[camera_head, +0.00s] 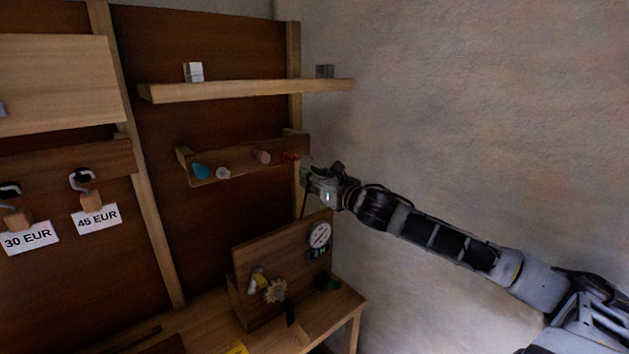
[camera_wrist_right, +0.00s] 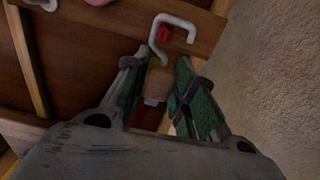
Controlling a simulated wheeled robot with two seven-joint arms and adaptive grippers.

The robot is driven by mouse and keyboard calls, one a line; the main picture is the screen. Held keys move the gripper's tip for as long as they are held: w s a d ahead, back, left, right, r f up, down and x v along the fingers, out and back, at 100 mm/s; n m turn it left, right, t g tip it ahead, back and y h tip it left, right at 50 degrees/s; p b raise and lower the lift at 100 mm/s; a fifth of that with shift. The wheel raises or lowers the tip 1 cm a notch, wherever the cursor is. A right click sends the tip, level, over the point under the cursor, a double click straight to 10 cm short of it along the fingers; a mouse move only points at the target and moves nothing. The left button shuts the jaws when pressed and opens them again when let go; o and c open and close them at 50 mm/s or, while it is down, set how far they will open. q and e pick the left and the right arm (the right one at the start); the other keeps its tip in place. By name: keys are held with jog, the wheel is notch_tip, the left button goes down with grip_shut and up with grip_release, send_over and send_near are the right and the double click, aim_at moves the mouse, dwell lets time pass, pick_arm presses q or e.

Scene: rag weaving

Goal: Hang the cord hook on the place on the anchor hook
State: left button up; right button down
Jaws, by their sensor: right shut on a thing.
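My right gripper (camera_head: 309,174) is at the right end of the wooden peg rack (camera_head: 240,165), near a red peg (camera_head: 291,156). In the right wrist view its two green fingers (camera_wrist_right: 160,72) are shut on a tan wooden block (camera_wrist_right: 158,84). A pale grey bent hook (camera_wrist_right: 178,22) stands beyond the block and looks like the cord hook. The red peg (camera_wrist_right: 164,35) shows inside the hook's bend; I cannot tell whether they touch. Which piece is the anchor hook is unclear. My left gripper is not in view.
Teal (camera_head: 200,171) and pink (camera_head: 262,157) pegs sit along the rack. A shelf (camera_head: 240,91) is above. A workbench (camera_head: 320,322) with a gauge board (camera_head: 280,250) is below. The plain wall (camera_head: 470,110) is close on the right. Hooks with price tags (camera_head: 97,219) hang at left.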

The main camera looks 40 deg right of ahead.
jog(key=shift+w+r, duration=0.1)
jog(key=shift+w, duration=0.7)
jog(key=shift+w+d, duration=0.1)
jog(key=shift+w, duration=0.35)
jog(key=shift+w+a+p, duration=0.2)
jog(key=shift+w+p, duration=0.55)
jog(key=shift+w, duration=0.05)
jog(key=shift+f, duration=0.2)
jog(key=shift+w+a+p, duration=0.15)
jog(key=shift+w+p, duration=1.25)
jog(key=shift+p, duration=0.25)
dwell(1.4)
jog(key=shift+f, duration=0.25)
dwell(0.6)
jog(key=shift+w+p, duration=0.45)
jog(key=shift+p, duration=0.05)
dwell(0.5)
jog(key=shift+f, duration=0.35)
dwell(0.5)
